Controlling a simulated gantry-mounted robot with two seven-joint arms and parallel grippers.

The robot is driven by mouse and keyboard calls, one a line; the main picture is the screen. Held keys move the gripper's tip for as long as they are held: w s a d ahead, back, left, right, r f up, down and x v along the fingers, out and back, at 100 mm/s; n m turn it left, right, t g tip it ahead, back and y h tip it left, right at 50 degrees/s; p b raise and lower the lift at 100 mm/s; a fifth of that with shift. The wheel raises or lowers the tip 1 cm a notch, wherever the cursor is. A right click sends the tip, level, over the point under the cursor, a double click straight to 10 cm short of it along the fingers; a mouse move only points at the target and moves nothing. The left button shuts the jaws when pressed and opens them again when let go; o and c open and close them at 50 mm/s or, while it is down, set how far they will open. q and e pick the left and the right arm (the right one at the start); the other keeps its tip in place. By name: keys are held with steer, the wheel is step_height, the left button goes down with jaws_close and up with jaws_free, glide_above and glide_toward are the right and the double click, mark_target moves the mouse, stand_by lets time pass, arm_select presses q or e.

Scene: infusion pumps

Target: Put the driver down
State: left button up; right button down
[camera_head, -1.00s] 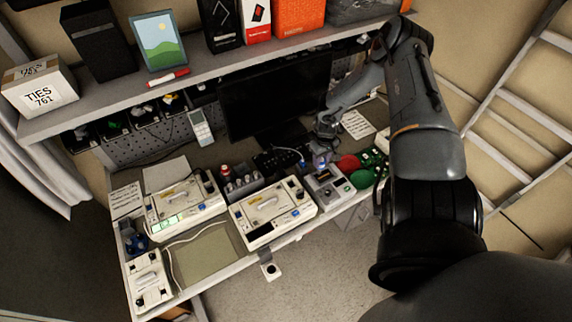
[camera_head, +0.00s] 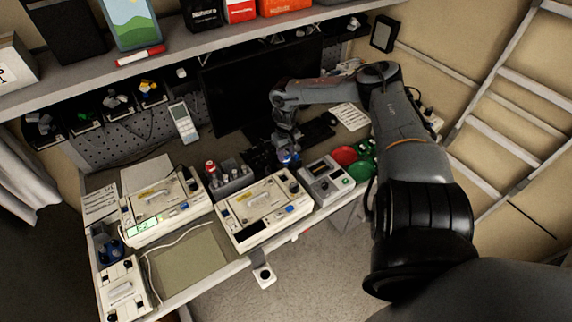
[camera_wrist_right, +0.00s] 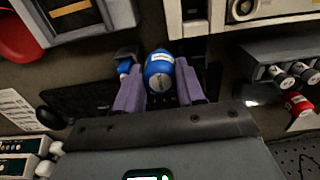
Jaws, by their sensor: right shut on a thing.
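My right gripper (camera_head: 289,160) is over the back of the desk, between the monitor and the front row of devices. In the right wrist view its purple fingers (camera_wrist_right: 160,88) are shut on the blue driver (camera_wrist_right: 159,70). The driver's rounded blue end with a grey cap faces the wrist camera, and the rest of it is hidden. The blue also shows at the gripper in the head view (camera_head: 290,154). I cannot tell whether the driver touches the desk. My left gripper is not in view.
A cream infusion pump (camera_head: 265,208) and a grey meter (camera_head: 326,181) stand in front of the gripper.

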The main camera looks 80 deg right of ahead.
mark_target(286, 160)
steer(key=shift+w+f+b, duration=0.1)
steer(key=shift+f+b, duration=0.7)
steer(key=shift+f, duration=1.15)
steer(key=shift+f, duration=0.15)
steer(key=c, duration=1)
jaws_free()
steer(key=shift+o, duration=0.2)
step_height(286, 160, up, 11)
steer(key=p, duration=0.5)
steer(key=shift+r+p, duration=0.45)
steer(key=shift+r, duration=0.2)
steer(key=shift+c, duration=0.3)
